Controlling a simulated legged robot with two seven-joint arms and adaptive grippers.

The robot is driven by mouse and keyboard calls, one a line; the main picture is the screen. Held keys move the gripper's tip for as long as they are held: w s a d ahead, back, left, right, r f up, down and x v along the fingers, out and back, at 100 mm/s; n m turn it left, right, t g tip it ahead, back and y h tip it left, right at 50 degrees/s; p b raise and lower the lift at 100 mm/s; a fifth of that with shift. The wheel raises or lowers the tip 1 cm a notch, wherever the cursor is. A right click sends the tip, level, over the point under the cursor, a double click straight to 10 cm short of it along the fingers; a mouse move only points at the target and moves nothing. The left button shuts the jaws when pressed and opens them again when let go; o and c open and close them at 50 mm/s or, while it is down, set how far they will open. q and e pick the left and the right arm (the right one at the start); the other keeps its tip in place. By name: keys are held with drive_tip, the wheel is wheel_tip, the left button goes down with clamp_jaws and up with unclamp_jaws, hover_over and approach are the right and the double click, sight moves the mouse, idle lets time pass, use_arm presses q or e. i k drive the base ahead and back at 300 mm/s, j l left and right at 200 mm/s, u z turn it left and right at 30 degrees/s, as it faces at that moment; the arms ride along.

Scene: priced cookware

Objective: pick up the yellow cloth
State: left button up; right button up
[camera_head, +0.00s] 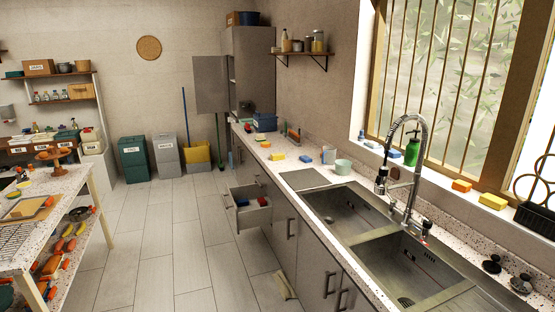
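I cannot tell for sure which thing is the yellow cloth. A small flat yellow piece (306,158) lies on the speckled counter left of the sink, and it looks like a folded cloth or a sponge. A pale yellowish, crumpled or elongated thing (285,285) lies on the tiled floor in front of the lower cabinets. A yellow block (492,201) sits on the window sill beside an orange one (461,186); both look like sponges. Neither of my grippers is in view.
A double sink (345,215) with a tall spring faucet (422,150) fills the right counter. An open drawer (248,208) juts over the floor. A table (60,190) with shelves stands at left. Bins (133,160) and a yellow bucket (196,155) stand at the back. The middle floor is clear.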

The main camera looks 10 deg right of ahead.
sight(279, 156)
drive_tip(key=i+u, duration=0.1)
drive_tip(key=u, duration=0.55)
drive_tip(key=i, duration=6.3)
drive_tip(key=i+z, duration=0.3)
drive_tip(key=z, duration=0.15)
drive_tip(key=i+j+z, duration=0.15)
drive_tip(key=i+z, duration=0.15)
drive_tip(key=z, duration=0.15)
drive_tip(key=i+j+z, duration=0.25)
drive_tip(key=z, duration=0.2)
drive_tip(key=i, duration=0.05)
